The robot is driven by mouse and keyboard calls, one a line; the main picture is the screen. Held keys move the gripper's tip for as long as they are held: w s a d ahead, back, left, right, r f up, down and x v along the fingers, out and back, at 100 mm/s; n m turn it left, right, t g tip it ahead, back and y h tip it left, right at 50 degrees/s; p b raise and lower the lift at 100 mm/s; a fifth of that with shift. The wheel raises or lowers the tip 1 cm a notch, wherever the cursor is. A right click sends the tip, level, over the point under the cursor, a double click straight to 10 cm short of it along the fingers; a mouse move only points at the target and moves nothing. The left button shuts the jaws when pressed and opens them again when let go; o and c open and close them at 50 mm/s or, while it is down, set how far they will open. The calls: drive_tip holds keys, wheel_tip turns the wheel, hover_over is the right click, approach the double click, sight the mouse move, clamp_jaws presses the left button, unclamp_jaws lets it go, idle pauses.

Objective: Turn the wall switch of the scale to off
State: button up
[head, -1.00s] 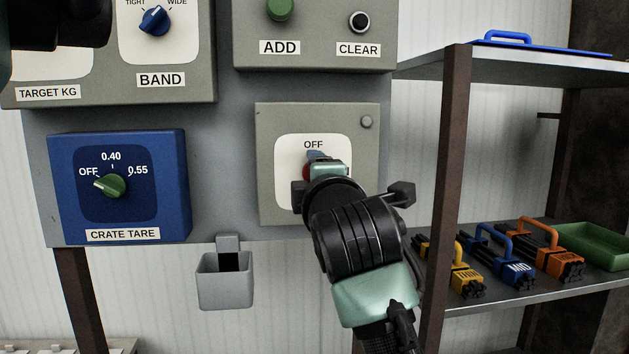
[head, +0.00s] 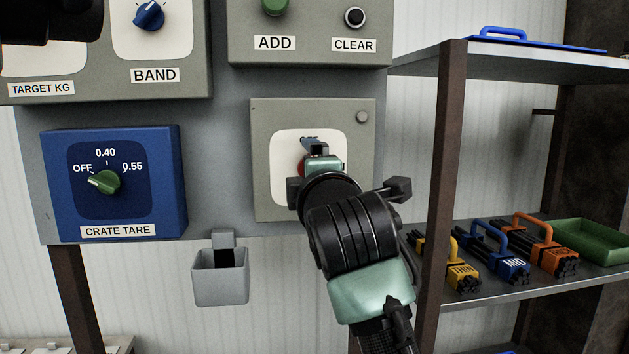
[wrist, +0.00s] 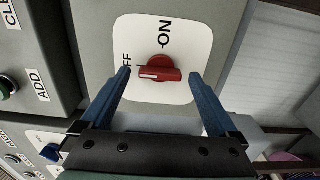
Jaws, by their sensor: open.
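The scale's wall switch is a red rotary handle (wrist: 162,70) on a white plate (wrist: 180,28) with ON and OFF marks. In the wrist view the handle lies level, and its white mark faces left, toward the partly covered OFF label. ON stands above it. In the head view the switch box (head: 270,205) is mostly behind my gripper, and only a bit of red shows. My gripper (wrist: 160,74) is open, with blue fingers at the two ends of the handle. Gaps show between the fingertips and the handle; I cannot tell the depth.
A blue CRATE TARE box (head: 60,215) is left of the switch box, above a small grey holder (head: 220,290). The ADD and CLEAR box (head: 315,52) is above. A shelf post (head: 446,170) stands close on the right, with tools and a green tray (head: 590,240).

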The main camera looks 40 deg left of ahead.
drive_tip(key=b+v, duration=0.3)
drive_tip(key=v, duration=0.9)
drive_tip(key=shift+s+d, duration=0.25)
drive_tip(key=d+r+m+t+h+p, duration=0.1)
drive_tip(key=d+r+m+t, duration=0.75)
drive_tip(key=d+m, duration=0.25)
drive_tip(key=s+d+r+m+t+h, duration=0.1)
drive_tip(key=s+d+m+t+h, duration=0.1)
drive_tip(key=d+m+h, duration=0.4)
drive_tip(key=s+d+r+m+t+h+p, duration=0.1)
drive_tip(key=s+d+m+t+h, duration=0.2)
drive_tip(key=d+m+t+h, duration=0.2)
drive_tip(key=d+m+h, duration=0.1)
drive_tip(key=d+m, duration=0.2)
drive_tip(key=m, duration=0.2)
drive_tip(key=shift+s+d+r+m+h, duration=0.2)
drive_tip(key=shift+d+r+m+h, duration=0.05)
drive_tip(key=shift+d+m+h, duration=0.15)
